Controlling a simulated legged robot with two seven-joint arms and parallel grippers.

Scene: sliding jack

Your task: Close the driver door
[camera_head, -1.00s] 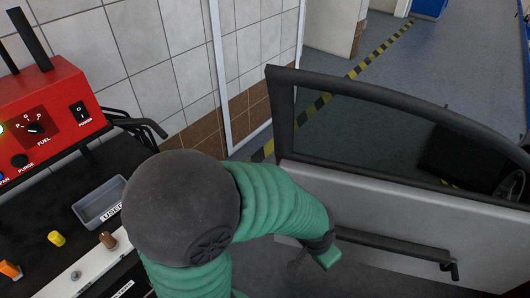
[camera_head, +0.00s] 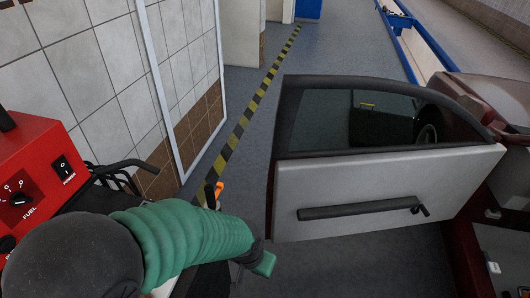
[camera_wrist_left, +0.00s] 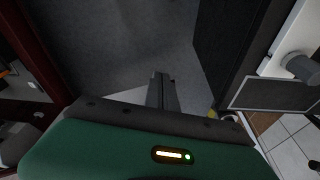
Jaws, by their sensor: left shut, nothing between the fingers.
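The driver door (camera_head: 400,185) stands open in the middle and right of the head view, with a pale inner panel and a black window frame. Its dark armrest bar (camera_head: 360,208) runs along the panel. The door joins the dark red car body (camera_head: 465,235) at the right. My left arm, in a green sleeve, comes in from the lower left and ends left of the door, with a visible gap. In the left wrist view my left gripper (camera_wrist_left: 162,76) has its fingers together and empty over grey floor. My right gripper is out of view.
A red control box (camera_head: 35,185) on a dark cart stands at the left, close to my left arm. Behind it is a tiled wall (camera_head: 95,60). A yellow-black floor stripe (camera_head: 240,120) runs past the door's free edge. Grey floor is clear below the door.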

